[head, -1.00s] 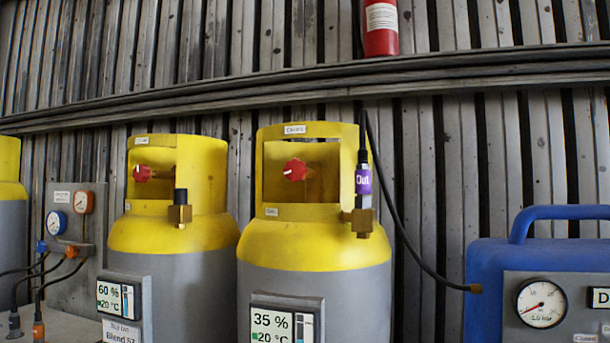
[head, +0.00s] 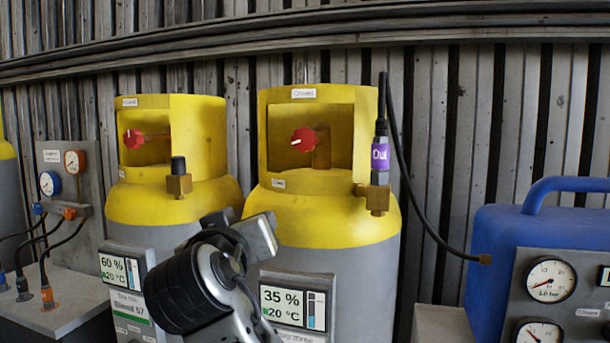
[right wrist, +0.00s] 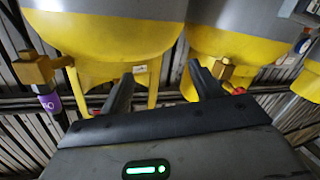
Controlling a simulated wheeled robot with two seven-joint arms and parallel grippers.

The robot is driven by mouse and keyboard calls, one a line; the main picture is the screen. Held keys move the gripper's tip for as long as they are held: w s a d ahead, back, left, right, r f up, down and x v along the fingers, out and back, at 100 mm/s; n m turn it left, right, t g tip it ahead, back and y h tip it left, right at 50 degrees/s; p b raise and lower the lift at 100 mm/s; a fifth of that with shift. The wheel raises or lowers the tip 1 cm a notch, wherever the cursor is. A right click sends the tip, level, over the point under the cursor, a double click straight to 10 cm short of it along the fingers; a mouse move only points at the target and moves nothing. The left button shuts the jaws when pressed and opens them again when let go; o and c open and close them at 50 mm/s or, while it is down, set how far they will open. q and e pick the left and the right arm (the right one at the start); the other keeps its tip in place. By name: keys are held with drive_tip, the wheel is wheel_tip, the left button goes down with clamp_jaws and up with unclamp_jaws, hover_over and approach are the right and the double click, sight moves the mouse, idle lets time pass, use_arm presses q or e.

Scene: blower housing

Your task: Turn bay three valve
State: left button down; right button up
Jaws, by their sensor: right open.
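Two grey cylinders with yellow shrouds stand side by side, the left cylinder (head: 160,202) reading 60 % and the middle cylinder (head: 310,222) reading 35 %. Each shroud opening holds a red valve knob, on the left (head: 133,139) and in the middle (head: 304,139). My right gripper (head: 262,235) is low in front of the gap between the cylinders, below the knobs. The right wrist view shows its two fingers (right wrist: 160,76) apart and empty, with the shrouds beyond. My left gripper is not in view.
A purple-tagged coupling (head: 380,155) with a black hose (head: 405,190) stands at the middle cylinder's right side. The hose runs to a blue unit (head: 495,250) with gauges. A gauge panel (head: 62,180) with hoses is at the left.

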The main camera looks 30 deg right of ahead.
sight(303, 139)
drive_tip(key=s+d+r+m+g+h+p, duration=0.15)
drive_tip(key=s+r+m+h, duration=0.35)
drive_tip(key=r, duration=0.7)
drive_tip(key=shift+m+g+y, duration=0.4)
drive_tip(key=shift+g+y, duration=0.05)
drive_tip(key=shift+y, duration=0.05)
drive_tip(key=p+x, duration=0.1)
drive_tip(key=x, duration=0.3)
drive_tip(key=p+x, duration=0.1)
drive_tip(key=x, duration=0.4)
drive_tip(key=p+x, duration=0.1)
drive_tip(key=x, duration=0.4)
drive_tip(key=shift+s+d+r, duration=0.2)
drive_tip(key=shift+d+r, duration=0.05)
drive_tip(key=shift+r, duration=0.1)
drive_tip(key=shift+w+d+f, duration=0.1)
drive_tip(key=shift+w+d, duration=0.35)
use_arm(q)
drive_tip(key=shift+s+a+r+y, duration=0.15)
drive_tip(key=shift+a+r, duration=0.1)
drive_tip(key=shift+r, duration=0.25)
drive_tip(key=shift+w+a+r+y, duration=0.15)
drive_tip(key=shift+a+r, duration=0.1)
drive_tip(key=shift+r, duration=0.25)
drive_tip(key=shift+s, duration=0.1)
